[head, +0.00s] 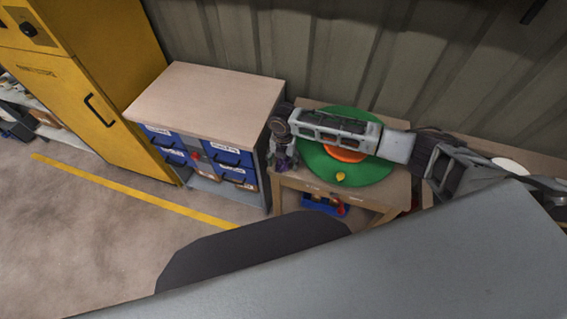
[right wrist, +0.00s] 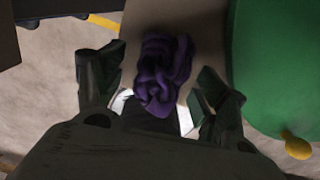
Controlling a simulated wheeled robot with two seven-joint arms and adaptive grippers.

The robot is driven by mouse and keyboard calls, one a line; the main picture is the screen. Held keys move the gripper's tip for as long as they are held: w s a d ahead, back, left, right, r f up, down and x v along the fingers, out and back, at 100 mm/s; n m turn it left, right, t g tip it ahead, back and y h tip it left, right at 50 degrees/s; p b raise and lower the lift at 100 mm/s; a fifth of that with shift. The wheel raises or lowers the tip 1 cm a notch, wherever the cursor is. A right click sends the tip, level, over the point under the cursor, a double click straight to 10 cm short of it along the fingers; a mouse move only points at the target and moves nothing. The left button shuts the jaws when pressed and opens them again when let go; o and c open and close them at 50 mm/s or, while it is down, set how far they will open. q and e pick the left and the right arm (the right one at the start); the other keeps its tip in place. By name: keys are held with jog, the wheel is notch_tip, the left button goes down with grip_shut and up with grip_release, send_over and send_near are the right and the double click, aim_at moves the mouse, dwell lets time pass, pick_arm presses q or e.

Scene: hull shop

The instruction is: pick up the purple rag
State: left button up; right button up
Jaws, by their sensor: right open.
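The purple rag (right wrist: 163,72) is a crumpled bundle in the right wrist view, lying near the edge of a wooden table. My right gripper (right wrist: 157,86) is open, with one finger to each side of the rag and a gap between each finger and the cloth. In the head view the right gripper (head: 284,158) points down at the left end of the table, and only a little of the purple rag (head: 281,166) shows under it. Whether the fingers are level with the rag is hard to tell. My left gripper is not in view.
A round green board (head: 375,171) with an orange disc (head: 345,154) and a yellow knob (head: 341,177) lies on the wooden table (head: 398,188) beside the rag. A workbench with blue drawers (head: 205,92) stands close on the left, with a yellow cabinet (head: 75,105) beyond.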

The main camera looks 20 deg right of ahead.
aim_at(283, 160)
jog(key=c, duration=0.8)
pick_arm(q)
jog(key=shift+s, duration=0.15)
pick_arm(e)
jog(key=shift+o, duration=0.2)
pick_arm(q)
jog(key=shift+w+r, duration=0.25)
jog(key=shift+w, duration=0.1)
pick_arm(e)
jog(key=shift+r, duration=0.2)
jog(key=shift+r+p, duration=0.5)
jog(key=shift+p, duration=0.2)
notch_tip(283, 160, up, 3)
jog(key=p, duration=0.3)
jog(key=shift+r, duration=0.15)
jog(key=shift+r+p, duration=0.8)
jog(key=shift+p, duration=0.25)
jog(key=shift+r+p, duration=0.85)
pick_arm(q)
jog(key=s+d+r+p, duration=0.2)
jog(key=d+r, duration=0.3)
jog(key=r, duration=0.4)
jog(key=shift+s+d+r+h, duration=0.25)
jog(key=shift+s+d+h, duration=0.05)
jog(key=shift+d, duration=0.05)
pick_arm(e)
jog(key=shift+r, duration=1)
